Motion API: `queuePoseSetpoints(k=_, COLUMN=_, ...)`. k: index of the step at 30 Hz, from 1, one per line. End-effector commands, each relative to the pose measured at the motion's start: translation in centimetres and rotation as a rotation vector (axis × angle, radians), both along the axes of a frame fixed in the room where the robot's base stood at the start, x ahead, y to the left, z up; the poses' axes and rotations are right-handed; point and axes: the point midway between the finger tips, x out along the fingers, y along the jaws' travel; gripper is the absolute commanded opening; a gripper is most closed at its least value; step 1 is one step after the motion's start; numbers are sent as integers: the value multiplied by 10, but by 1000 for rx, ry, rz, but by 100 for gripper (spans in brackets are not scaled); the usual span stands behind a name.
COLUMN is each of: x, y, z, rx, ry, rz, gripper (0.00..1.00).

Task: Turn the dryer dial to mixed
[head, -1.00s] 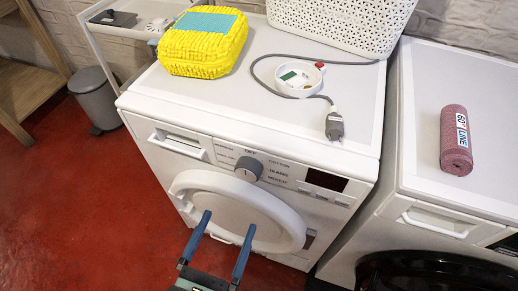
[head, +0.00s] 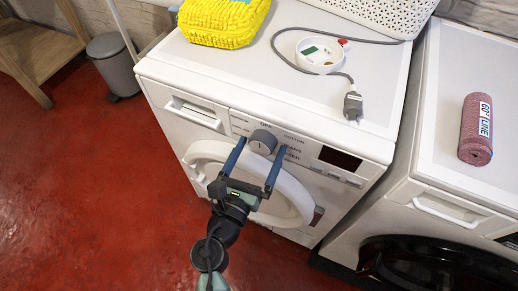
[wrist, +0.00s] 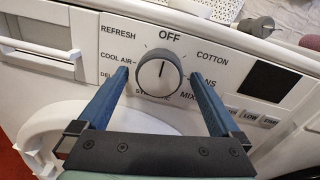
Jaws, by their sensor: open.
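The dryer dial (head: 263,141) is a grey round knob with a pale face on the white dryer's front panel. In the wrist view the dial (wrist: 158,78) has its mark pointing up, close to OFF. The MIXED label (wrist: 189,98) sits to the lower right of the dial, partly hidden by my right finger. My gripper (head: 261,146) is open, its two blue fingers reaching toward the panel. In the wrist view my gripper (wrist: 158,73) has one finger on each side of the dial, with a gap on both sides. Contact with the panel cannot be told.
The dryer's round white door (head: 285,198) bulges below the dial. A dark display (head: 340,158) lies right of it and a drawer (head: 194,112) left. A cable with a plug (head: 352,105) lies on top. A second machine (head: 440,205) stands at the right.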

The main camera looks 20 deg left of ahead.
Motion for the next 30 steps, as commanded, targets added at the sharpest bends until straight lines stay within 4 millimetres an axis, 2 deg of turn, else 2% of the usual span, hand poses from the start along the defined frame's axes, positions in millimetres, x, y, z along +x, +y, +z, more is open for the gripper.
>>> queuePoseSetpoints(k=8, x=2, y=0, z=0, rx=1, ry=0, rz=1, gripper=100)
queuePoseSetpoints(k=11, x=2, y=0, z=0, rx=1, ry=0, rz=1, gripper=86)
queuePoseSetpoints(k=21, x=2, y=0, z=0, rx=1, ry=0, rz=1, gripper=24)
queuePoseSetpoints(k=23, x=2, y=0, z=0, rx=1, ry=0, rz=1, gripper=15)
queuePoseSetpoints(k=30, x=2, y=0, z=-1, rx=23, ry=-1, rz=0, gripper=15)
